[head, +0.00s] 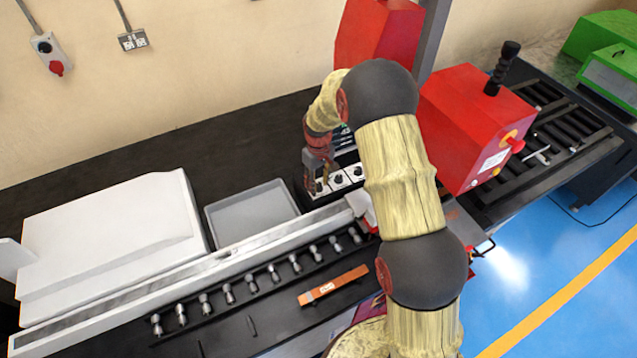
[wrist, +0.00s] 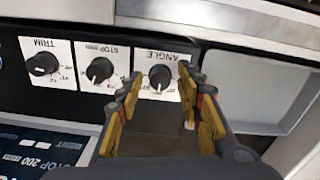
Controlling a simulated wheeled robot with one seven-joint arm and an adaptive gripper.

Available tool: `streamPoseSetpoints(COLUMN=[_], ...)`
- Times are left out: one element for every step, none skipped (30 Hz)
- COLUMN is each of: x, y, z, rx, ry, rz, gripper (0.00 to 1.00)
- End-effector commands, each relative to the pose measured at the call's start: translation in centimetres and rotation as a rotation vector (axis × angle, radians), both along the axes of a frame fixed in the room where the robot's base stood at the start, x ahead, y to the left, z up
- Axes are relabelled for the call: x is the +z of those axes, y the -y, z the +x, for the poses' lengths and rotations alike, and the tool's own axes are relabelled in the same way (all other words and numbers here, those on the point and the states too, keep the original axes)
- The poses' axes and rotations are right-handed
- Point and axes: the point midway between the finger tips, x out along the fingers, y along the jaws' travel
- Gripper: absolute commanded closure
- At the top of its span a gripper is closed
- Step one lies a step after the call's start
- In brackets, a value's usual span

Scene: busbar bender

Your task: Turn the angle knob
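The angle knob (wrist: 159,77) is a black dial with a pale pointer on a white plate marked ANGLE, which appears upside down in the wrist view. My gripper (wrist: 161,84) is open, with one yellow-and-black finger on each side of this knob. A gap shows between the fingers and the knob in the picture; I cannot tell whether either touches it. In the head view my gripper (head: 324,178) hangs over the left end of the knob panel (head: 339,179) and partly covers the angle knob.
Beside the angle knob are the STOP mm knob (wrist: 99,71) and the TRIM knob (wrist: 42,64). A display (wrist: 45,143) lies close by. A grey tray (head: 252,213) adjoins the panel. A red machine housing (head: 465,125) stands to the right. An orange-brown bar (head: 333,286) lies in front.

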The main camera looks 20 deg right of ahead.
Motion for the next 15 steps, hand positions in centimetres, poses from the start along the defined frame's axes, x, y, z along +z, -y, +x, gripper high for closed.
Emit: streamPoseSetpoints(x=[0.01,0.02,0.02,0.02,0.02,0.02,0.02,0.02,0.03,0.03,0.03,0.03,0.03,0.03,0.03], y=[0.0,0.0,0.0,0.0,0.0,0.0,0.0,0.0,0.0,0.0,0.0,0.0,0.0,0.0,-0.01], z=[0.0,0.0,0.0,0.0,0.0,0.0,0.0,0.0,0.0,0.0,0.0,0.0,0.0,0.0,0.01], rx=[0.0,0.0,0.0,0.0,0.0,0.0,0.0,0.0,0.0,0.0,0.0,0.0,0.0,0.0,0.0], ry=[0.0,0.0,0.0,0.0,0.0,0.0,0.0,0.0,0.0,0.0,0.0,0.0,0.0,0.0,0.0], rz=[0.0,0.0,0.0,0.0,0.0,0.0,0.0,0.0,0.0,0.0,0.0,0.0,0.0,0.0,0.0], gripper=[0.68,0.7,0.72,0.74,0.75,0.78,0.79,0.81,0.83,0.85,0.87,0.89,0.91,0.93,0.95])
